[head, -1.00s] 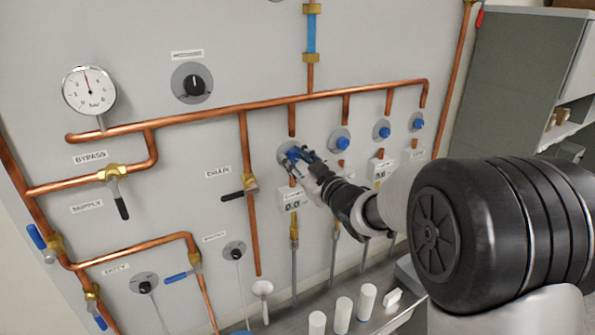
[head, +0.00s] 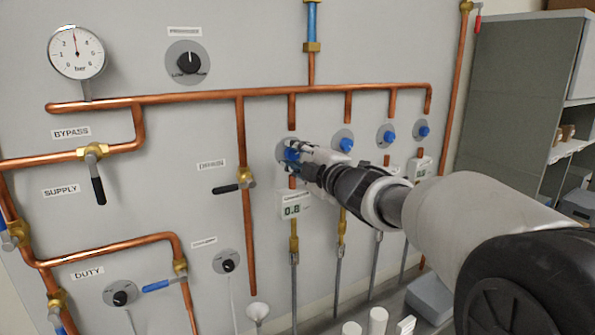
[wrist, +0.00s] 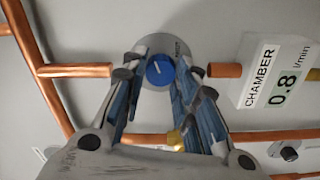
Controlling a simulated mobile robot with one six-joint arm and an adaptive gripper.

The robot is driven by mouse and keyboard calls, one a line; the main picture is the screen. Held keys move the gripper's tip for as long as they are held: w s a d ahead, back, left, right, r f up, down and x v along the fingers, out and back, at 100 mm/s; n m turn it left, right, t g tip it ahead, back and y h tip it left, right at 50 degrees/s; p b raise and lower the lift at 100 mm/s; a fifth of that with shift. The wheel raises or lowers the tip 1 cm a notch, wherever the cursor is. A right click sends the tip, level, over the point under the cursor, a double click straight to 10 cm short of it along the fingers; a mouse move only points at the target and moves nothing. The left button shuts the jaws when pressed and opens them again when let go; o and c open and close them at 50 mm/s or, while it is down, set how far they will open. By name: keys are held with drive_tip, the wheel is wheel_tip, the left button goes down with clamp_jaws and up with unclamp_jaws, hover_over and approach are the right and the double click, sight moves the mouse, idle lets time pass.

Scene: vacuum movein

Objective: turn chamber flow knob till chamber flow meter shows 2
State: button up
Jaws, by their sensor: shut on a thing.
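The blue chamber flow knob (wrist: 160,70) sits on a round grey plate in the wrist view. In the head view the knob (head: 291,154) is partly hidden by my gripper (head: 298,154). My gripper, also seen in the wrist view (wrist: 164,77), is shut on the knob with one finger on each side. The chamber flow meter (wrist: 270,88) is a white box labelled CHAMBER and reads 0.8 l/min. In the head view the meter (head: 295,208) hangs just below the knob and also reads 0.8.
Several similar blue knobs, one here (head: 388,136), line the panel to the right, close to my arm. A copper pipe (head: 230,94) runs above them. A black-handled drain valve (head: 235,186) is to the left. White cylinders (head: 377,320) stand below.

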drive_tip(key=shift+n+b, duration=1.65)
drive_tip(key=shift+n, duration=0.65)
drive_tip(key=o, duration=1.1)
drive_tip(key=shift+c, duration=0.2)
drive_tip(key=v, duration=1.2)
drive_tip(key=shift+d, duration=0.1)
